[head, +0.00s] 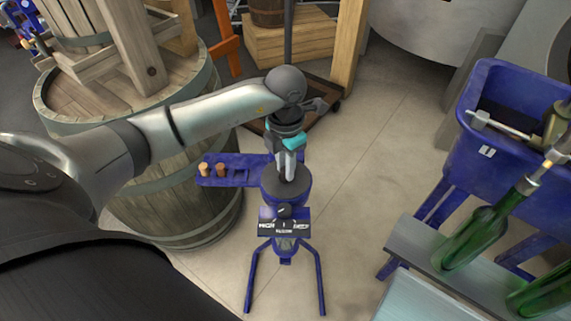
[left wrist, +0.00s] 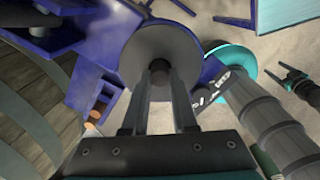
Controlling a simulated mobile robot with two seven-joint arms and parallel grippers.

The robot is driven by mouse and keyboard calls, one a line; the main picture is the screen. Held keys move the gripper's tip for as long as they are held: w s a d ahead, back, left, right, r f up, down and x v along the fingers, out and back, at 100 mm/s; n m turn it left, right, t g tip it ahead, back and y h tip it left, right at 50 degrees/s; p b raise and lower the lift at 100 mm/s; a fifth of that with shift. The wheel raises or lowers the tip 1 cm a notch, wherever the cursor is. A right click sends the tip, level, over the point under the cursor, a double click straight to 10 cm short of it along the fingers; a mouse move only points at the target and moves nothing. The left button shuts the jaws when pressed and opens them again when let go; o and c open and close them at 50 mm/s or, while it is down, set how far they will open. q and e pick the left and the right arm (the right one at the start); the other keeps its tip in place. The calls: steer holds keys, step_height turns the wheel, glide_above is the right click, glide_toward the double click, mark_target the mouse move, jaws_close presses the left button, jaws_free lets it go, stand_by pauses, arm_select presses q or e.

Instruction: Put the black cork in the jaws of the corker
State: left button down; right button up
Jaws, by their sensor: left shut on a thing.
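The corker is a blue stand with splayed legs (head: 320,262) and a round grey top (head: 268,181), which also shows in the left wrist view (left wrist: 137,45). My left gripper (head: 288,172) points down over the middle of this top. In the left wrist view its two fingers (left wrist: 160,82) are shut on the small dark cork (left wrist: 160,67). The cork lies in line with the top's centre. The jaws are hidden beneath it, and I cannot tell whether the cork touches them.
A blue tray (head: 240,163) left of the corker holds light brown corks (head: 221,170). A large wooden barrel (head: 170,205) stands left. A bench (head: 412,243) with green bottles (head: 478,235) and a blue tub (head: 480,150) are at the right. Floor between is clear.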

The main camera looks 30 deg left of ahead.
arm_select(q)
steer(key=c, duration=0.6)
jaws_free()
steer(key=shift+r, duration=0.1)
step_height(320, 180, up, 15)
steer(key=shift+r+p, duration=0.1)
steer(key=shift+p, duration=1.15)
